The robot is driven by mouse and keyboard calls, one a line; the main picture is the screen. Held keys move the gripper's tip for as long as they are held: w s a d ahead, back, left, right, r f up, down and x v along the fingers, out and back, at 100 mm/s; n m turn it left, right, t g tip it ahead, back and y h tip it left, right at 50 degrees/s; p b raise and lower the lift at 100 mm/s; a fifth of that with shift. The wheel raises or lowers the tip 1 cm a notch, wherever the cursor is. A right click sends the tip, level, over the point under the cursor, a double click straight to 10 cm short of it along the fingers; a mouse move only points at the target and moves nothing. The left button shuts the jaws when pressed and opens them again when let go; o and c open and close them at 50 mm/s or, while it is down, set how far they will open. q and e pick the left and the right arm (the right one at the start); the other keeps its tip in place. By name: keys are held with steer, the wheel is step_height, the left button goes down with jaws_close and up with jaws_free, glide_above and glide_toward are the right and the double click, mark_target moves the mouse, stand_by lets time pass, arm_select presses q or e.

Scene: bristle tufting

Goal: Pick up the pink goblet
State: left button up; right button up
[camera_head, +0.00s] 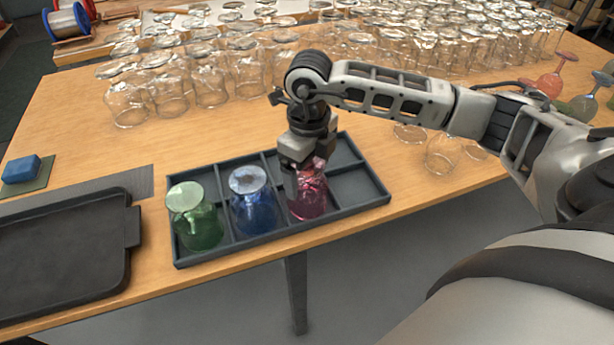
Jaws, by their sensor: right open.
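The pink goblet (311,200) stands upside down in a front compartment of the dark grey divided tray (372,193), to the right of the blue goblet (252,212). My right gripper (298,180) reaches down over the pink goblet from above and hides part of its top. The gripper is open. I cannot tell whether its fingers touch the glass. A green goblet (196,222) stands in the front left compartment. My left gripper is not in view.
Many clear glasses (211,80) crowd the back of the wooden table (90,133). A black tray (60,245) lies at the left, near a blue block (21,169). More coloured goblets (553,80) stand at the far right. The tray's back compartments look empty.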

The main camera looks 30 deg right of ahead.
steer(key=shift+f, duration=0.45)
steer(key=c, duration=1.3)
